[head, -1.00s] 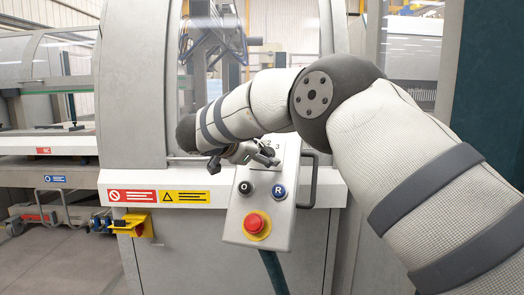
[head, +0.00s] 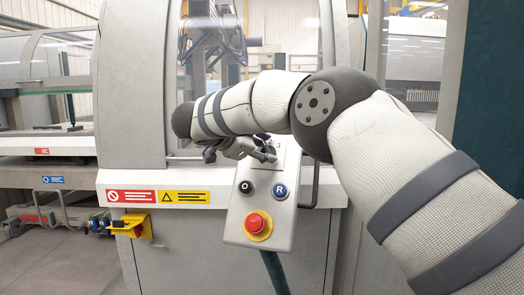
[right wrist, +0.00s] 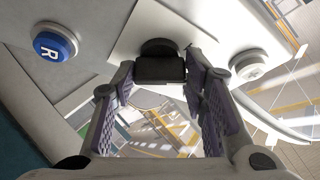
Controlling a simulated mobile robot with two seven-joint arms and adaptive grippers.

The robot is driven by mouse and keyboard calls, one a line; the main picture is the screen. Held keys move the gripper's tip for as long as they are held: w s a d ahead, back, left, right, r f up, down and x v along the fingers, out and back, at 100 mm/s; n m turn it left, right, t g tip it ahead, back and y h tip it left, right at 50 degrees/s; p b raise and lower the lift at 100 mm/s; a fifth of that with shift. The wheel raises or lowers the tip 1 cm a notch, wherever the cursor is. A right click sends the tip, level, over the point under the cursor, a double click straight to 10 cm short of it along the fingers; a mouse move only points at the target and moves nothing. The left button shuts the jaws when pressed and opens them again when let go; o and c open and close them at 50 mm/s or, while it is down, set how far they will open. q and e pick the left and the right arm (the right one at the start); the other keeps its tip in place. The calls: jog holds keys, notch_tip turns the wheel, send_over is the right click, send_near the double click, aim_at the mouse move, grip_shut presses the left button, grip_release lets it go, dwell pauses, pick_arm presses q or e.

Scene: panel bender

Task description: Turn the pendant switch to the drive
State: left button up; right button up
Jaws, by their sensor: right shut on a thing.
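The grey pendant (head: 262,215) hangs in front of the machine, tilted slightly. It carries a black O button (head: 246,187), a blue R button (head: 279,190) and a red emergency stop (head: 256,222) on a yellow disc. My right gripper (head: 264,152) is at its upper part. In the right wrist view, its fingers (right wrist: 160,76) are shut on the black switch knob (right wrist: 160,64), which stands on a pale plate (right wrist: 122,42). The blue R button (right wrist: 55,46) shows to their left there. My arm and gripper hide most of the switch markings in the head view. My left gripper is not in view.
The machine's white front ledge (head: 215,190) with red and yellow labels is behind the pendant. A dark handle (head: 311,180) runs along the pendant's right side. A yellow foot-switch-like box (head: 137,226) is on the machine's lower left. A dark cable (head: 274,272) hangs below the pendant.

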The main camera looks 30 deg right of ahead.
jog(key=m+b, duration=0.1)
jog(key=m, duration=0.1)
jog(key=m+g, duration=0.1)
jog(key=m, duration=0.1)
jog(key=shift+w+f+g+y+b, duration=0.2)
jog(key=shift+g+y+b, duration=0.1)
jog(key=shift+y+b, duration=0.1)
jog(key=shift+w+a+r+m+b, duration=0.1)
jog(key=shift+r+m+b, duration=0.3)
jog(key=shift+m, duration=0.5)
pick_arm(q)
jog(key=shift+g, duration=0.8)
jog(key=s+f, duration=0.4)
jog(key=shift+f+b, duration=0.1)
jog(key=shift+b, duration=0.25)
pick_arm(e)
jog(key=shift+r+m+y, duration=0.1)
jog(key=shift+m+y, duration=0.3)
jog(key=shift+s, duration=0.2)
jog(key=shift+g, duration=0.3)
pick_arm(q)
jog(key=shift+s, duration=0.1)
pick_arm(e)
jog(key=o, duration=1.2)
jog(key=shift+c, duration=0.2)
